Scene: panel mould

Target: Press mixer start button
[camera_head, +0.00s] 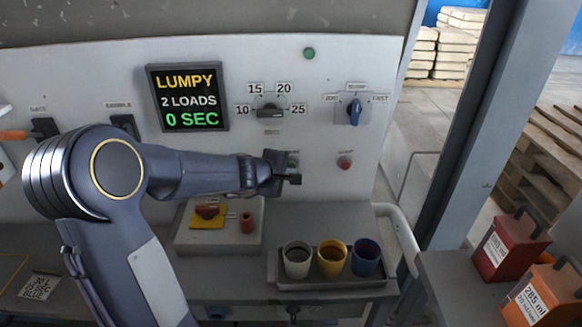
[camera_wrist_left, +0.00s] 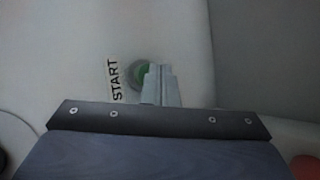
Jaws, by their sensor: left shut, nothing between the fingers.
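The green start button (camera_wrist_left: 142,74) shows in the left wrist view, beside a label reading START (camera_wrist_left: 114,80). The fingers cover its right part. In the head view the green start button (camera_head: 293,160) is partly hidden by my gripper. My left gripper (camera_head: 293,179) is shut and empty, in front of the panel at the button. In the left wrist view the fingertips (camera_wrist_left: 158,72) overlap the button's edge. I cannot tell whether they touch it. My right gripper is not in view.
A red button (camera_head: 345,162) sits right of the start button. Above are a dial (camera_head: 268,110), a blue switch (camera_head: 354,112) and a display (camera_head: 187,97) reading LUMPY, 2 LOADS, 0 SEC. Below, a tray (camera_head: 335,283) holds three cups, beside a box with a red switch (camera_head: 208,211).

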